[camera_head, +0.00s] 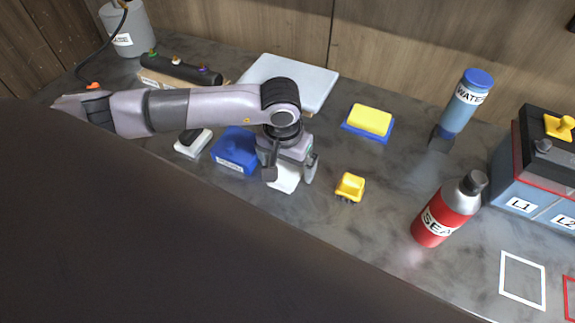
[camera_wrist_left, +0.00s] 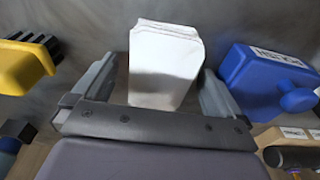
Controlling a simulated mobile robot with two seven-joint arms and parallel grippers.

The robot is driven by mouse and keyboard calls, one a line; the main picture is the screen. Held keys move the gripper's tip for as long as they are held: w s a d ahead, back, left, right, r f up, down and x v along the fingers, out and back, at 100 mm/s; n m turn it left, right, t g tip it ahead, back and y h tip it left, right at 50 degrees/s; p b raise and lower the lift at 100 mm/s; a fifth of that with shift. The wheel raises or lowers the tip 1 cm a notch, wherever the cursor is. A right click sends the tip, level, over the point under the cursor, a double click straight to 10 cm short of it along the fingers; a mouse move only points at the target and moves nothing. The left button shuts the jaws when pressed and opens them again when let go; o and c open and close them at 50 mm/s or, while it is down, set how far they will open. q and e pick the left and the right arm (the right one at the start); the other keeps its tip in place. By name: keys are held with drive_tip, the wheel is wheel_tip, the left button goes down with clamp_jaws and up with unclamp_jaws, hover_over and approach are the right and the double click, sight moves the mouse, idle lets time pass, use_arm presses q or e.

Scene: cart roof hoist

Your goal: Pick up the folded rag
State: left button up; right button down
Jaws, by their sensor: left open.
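The folded rag (camera_head: 285,178) is a small white stack that lies on the grey counter under my left gripper; the gripper hides part of it in the head view. In the left wrist view the rag (camera_wrist_left: 165,65) sits between the two fingers of my left gripper (camera_wrist_left: 165,88), with a gap showing on its right side. My left gripper (camera_head: 290,174) is open and points down over the rag. I cannot tell whether either finger touches it. My right gripper is in neither view.
A blue labelled box (camera_head: 236,150) stands close left of the gripper, and a yellow-topped brush (camera_head: 350,186) stands to its right. Further right are a red bottle (camera_head: 437,222) and a blue water bottle (camera_head: 464,104). A yellow sponge (camera_head: 370,119) lies behind.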

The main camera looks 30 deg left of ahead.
use_arm(q)
drive_tip(key=c, duration=1)
drive_tip(key=shift+r, duration=0.1)
